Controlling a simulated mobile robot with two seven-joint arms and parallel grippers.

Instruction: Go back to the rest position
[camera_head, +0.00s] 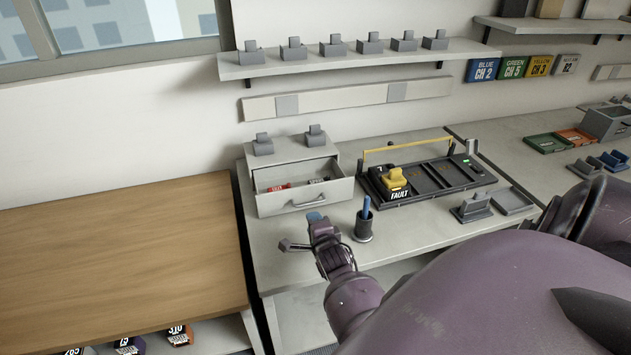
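My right gripper (300,231), on a purple arm coming in from the lower right, is over the front part of the grey workbench (290,262). Its two fingertips look spread apart, with nothing clearly between them; one tip looks bluish. It is in front of the open drawer (305,203) and left of a dark cup (363,232) with a blue stick in it. It looks apart from both. My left gripper is not in view.
A black charging tray (430,180) holds a yellow radio (395,180) by a "FAULT" label, under a raised yellow bar. A wooden table (120,250) at left has a clear top. Shelves line the wall.

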